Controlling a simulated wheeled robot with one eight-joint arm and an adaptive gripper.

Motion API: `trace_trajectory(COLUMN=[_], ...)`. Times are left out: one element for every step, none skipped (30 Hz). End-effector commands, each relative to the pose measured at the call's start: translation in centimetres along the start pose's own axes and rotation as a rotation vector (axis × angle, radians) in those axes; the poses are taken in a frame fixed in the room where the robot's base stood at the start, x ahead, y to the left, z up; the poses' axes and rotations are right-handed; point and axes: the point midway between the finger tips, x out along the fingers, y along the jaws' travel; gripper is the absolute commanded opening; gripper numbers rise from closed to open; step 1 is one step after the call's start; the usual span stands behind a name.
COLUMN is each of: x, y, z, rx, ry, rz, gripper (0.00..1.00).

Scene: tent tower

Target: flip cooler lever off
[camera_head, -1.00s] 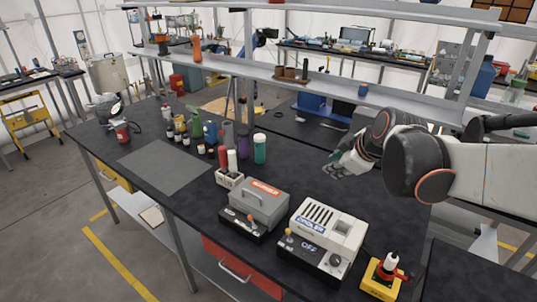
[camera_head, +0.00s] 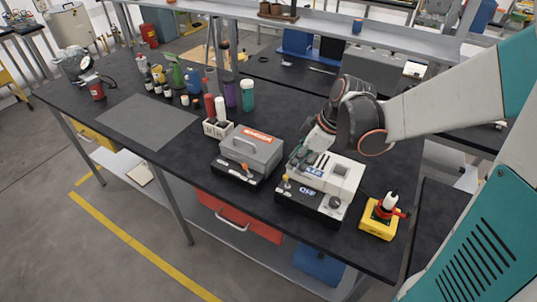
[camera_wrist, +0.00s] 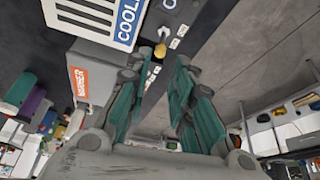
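The cooler (camera_head: 345,172) is a white box with slots and a blue label on a black base, near the table's front edge. An "OFF" sign (camera_head: 307,191) shows on its front. Its lever has a yellow knob (camera_head: 287,178) at the front left of the base. The knob also shows in the wrist view (camera_wrist: 160,50), just beyond and between my fingertips in the picture. My gripper (camera_wrist: 157,72) is open and empty, with teal fingers. In the head view, my gripper (camera_head: 299,152) is above the cooler's left side. I cannot tell whether a finger touches the lever.
A grey box with an orange label (camera_head: 257,136) and its own orange-knobbed lever stands left of the cooler. A yellow box with a red switch (camera_head: 380,219) stands right. Bottles and a white holder (camera_head: 217,128) are farther left. The grey mat (camera_head: 148,120) is clear.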

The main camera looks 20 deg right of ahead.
Motion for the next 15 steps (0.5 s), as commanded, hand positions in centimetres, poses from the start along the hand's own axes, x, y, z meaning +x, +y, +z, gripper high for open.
trace_trajectory(x=[1.4, 2.0, 2.8, 3.4, 4.0, 4.8, 5.3, 5.8, 6.4, 6.9, 7.3, 7.8, 8.1, 8.3, 8.7], y=[0.0, 0.0, 0.0, 0.0, 0.0, 0.0, 0.0, 0.0, 0.0, 0.0, 0.0, 0.0, 0.0, 0.0, 0.0], z=[0.1, 0.1, 0.1, 0.1, 0.1, 0.1, 0.0, 0.0, 0.1, 0.1, 0.1, 0.1, 0.0, 0.0, 0.0], rx=[-0.003, -0.003, -0.003, -0.002, -0.002, -0.002, -0.003, -0.003, -0.003, -0.002, -0.002, -0.002, -0.001, -0.001, -0.001], ry=[0.000, 0.000, 0.000, 0.000, 0.000, 0.000, 0.000, 0.000, 0.000, 0.000, 0.000, 0.000, 0.000, 0.000, 0.000], rz=[-0.001, -0.001, -0.001, 0.000, 0.000, 0.000, 0.000, 0.000, 0.001, 0.001, 0.001, 0.001, 0.001, 0.001, 0.001], gripper=[0.22, 0.22, 0.22, 0.22, 0.22, 0.22, 0.22, 0.22, 0.22, 0.22, 0.22, 0.22, 0.22, 0.22, 0.22])
